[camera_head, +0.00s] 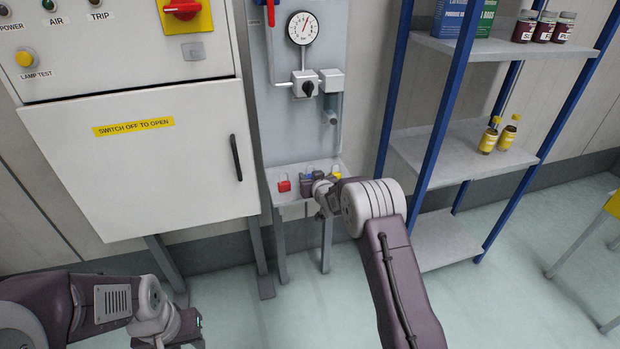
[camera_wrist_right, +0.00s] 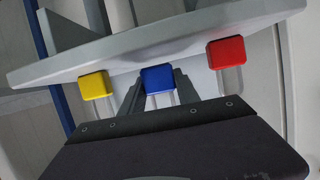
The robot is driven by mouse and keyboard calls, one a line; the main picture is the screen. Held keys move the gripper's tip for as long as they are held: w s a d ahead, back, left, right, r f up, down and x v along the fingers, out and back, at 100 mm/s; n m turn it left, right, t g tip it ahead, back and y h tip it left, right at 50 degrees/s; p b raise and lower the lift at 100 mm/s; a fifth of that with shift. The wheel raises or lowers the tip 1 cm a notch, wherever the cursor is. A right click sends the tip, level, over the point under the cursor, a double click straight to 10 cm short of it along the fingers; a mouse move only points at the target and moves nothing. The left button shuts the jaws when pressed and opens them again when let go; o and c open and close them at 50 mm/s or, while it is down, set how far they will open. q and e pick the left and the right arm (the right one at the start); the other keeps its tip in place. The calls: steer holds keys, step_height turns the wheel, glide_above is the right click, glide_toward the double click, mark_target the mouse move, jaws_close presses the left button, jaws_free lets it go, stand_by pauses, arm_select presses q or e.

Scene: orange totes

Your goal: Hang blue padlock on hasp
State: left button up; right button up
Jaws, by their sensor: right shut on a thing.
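The blue padlock (camera_wrist_right: 158,79) stands between the fingers of my right gripper (camera_wrist_right: 157,96), which is shut on it at the small grey shelf. In the head view my right gripper (camera_head: 314,184) covers most of it. A red padlock (camera_head: 284,186) stands to the left on the shelf, shackle up. A yellow padlock (camera_head: 336,173) stands to the right, partly behind my wrist. In the wrist view the picture is turned over, with yellow left and red right. I cannot make out the hasp for certain. My left gripper (camera_head: 188,327) is low at the left, its fingers unclear.
The small shelf (camera_head: 272,172) sits below a grey panel with a gauge (camera_head: 303,28). A white cabinet (camera_head: 150,160) with a red rotary handle (camera_head: 183,8) stands to the left. A blue-framed rack (camera_head: 455,60) with bottles and jars is at the right. The floor in front is clear.

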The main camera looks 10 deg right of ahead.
steer(key=shift+r+p, duration=1.05)
steer(key=shift+r, duration=0.9)
steer(key=shift+s, duration=0.45)
steer(key=s+b, duration=0.1)
steer(key=s, duration=0.8)
steer(key=shift+d, duration=0.15)
steer(key=shift+s, duration=0.1)
